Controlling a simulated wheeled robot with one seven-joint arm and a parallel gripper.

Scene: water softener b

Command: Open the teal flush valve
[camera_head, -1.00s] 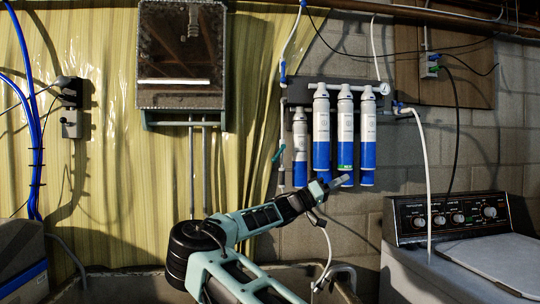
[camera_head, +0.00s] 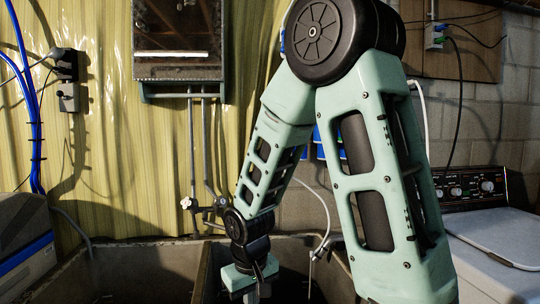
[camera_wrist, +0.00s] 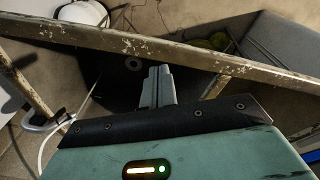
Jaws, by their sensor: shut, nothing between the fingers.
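The teal flush valve is hidden in both current views; in the head view my arm covers the spot left of the filter cartridges. Only blue lower parts of the filter cartridges (camera_head: 316,147) show around my arm. My gripper (camera_head: 260,294) points down at the bottom of the head view, at the sink and well below the filters. In the wrist view my gripper (camera_wrist: 158,72) has its two grey fingers together with nothing between them.
A concrete sink (camera_head: 100,280) lies below, its rim (camera_wrist: 120,42) crossing the wrist view close to my fingers. A white hose (camera_head: 322,225) hangs near the sink. Pipes with a knob (camera_head: 187,203) stand behind. A washing machine (camera_head: 495,245) stands at right.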

